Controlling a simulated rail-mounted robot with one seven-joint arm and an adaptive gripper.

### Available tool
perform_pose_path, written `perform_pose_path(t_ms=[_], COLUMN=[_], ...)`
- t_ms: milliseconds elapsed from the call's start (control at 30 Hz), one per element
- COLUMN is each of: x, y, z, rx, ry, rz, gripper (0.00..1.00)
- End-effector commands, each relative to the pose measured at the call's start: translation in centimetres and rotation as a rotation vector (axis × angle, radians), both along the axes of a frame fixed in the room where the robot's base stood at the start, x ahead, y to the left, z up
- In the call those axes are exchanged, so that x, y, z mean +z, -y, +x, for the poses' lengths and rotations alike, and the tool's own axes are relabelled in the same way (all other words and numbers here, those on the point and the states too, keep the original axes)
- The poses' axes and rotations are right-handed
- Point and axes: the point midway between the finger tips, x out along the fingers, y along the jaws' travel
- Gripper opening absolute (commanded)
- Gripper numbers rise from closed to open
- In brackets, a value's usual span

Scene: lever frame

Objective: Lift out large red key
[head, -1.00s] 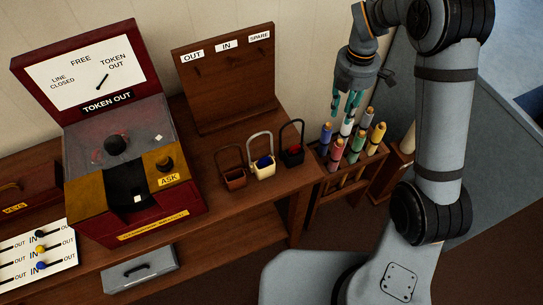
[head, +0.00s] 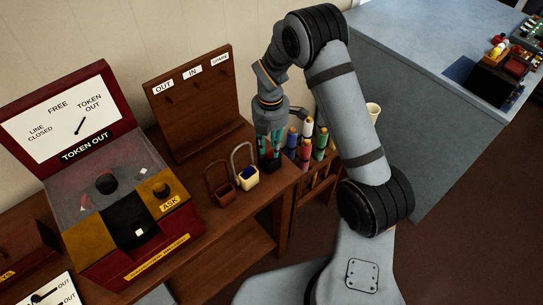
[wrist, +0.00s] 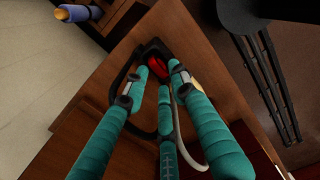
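A red object (wrist: 157,66), which looks like the large red key, sits in a small black holder (wrist: 152,47) with a black loop handle on the wooden shelf. My gripper (wrist: 158,70) has its teal fingers spread over the holder, with the red object showing between and just beyond the tips. Whether the fingers touch it I cannot tell. In the head view my gripper (head: 269,158) points down at the right end of the row of holders and hides most of the black one.
A brown holder (head: 222,194) and a cream holder (head: 247,180) with something blue inside stand just left of my gripper. A rack of coloured rolls (head: 307,150) stands close on the right. A labelled peg board (head: 190,105) rises behind; the red instrument case (head: 140,232) is further left.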

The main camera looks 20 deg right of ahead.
Motion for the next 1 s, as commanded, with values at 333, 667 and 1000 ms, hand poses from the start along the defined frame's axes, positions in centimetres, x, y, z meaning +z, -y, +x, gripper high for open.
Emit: perform_pose_path(t_ms=[333,667,1000], x=[-2.4,-2.4,-2.4], y=[0.1,0.1,0.1], z=[0.1,0.1,0.1], rx=[-0.002,-0.002,-0.002], ry=[0.001,0.001,0.000], rz=[0.000,0.000,0.000], gripper=[0.26,0.14,0.00])
